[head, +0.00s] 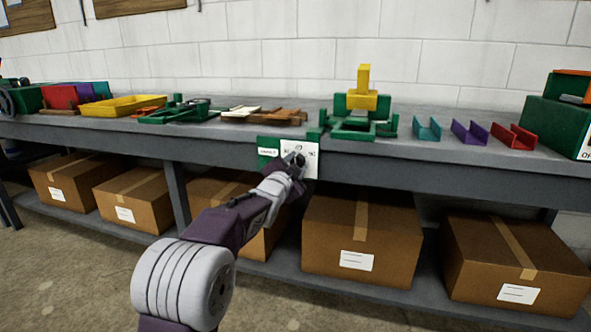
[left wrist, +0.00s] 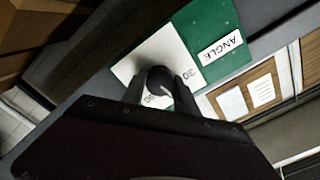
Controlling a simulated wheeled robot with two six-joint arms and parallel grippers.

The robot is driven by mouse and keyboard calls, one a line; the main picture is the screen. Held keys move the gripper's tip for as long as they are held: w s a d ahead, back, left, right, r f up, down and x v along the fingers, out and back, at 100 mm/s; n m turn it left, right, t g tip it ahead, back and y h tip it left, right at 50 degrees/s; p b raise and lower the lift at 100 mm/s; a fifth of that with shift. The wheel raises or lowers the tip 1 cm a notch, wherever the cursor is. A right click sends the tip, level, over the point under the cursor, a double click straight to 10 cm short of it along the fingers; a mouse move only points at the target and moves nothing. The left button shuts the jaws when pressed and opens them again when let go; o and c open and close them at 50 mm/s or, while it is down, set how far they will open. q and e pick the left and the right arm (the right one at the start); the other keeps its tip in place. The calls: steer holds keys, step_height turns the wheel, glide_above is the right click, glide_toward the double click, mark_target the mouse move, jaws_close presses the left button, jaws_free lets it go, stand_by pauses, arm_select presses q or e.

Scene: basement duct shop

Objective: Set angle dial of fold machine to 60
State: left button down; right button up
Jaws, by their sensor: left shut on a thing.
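The fold machine (head: 350,128) is green with a yellow top part and stands on the bench. Its angle panel (head: 313,166) hangs at the bench's front edge, with a green part labelled ANGLE (left wrist: 222,48) and a white face with numbers. My left gripper (head: 298,160) is at this panel and hides part of it. In the left wrist view, the dark round angle dial (left wrist: 159,77) sits between the two fingers, which are shut on it. A light pointer mark shows on the dial, towards the lower right there. A 30 stands beside one finger; another number is partly hidden. I cannot read the exact setting.
Red, purple and teal channels (head: 470,132) lie right of the machine on the grey bench (head: 420,150). A yellow tray (head: 110,106) and green tools (head: 180,110) lie left. Cardboard boxes (head: 360,235) fill the shelf below. A green machine (head: 555,120) stands far right.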

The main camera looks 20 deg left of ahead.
arm_select(q)
steer(key=shift+m+b, duration=0.45)
steer(key=shift+m, duration=0.65)
steer(key=c, duration=0.9)
jaws_free()
steer(key=shift+s, duration=0.1)
steer(key=shift+s+a+p, duration=0.15)
steer(key=shift+s+p, duration=0.6)
steer(key=shift+s, duration=3.7)
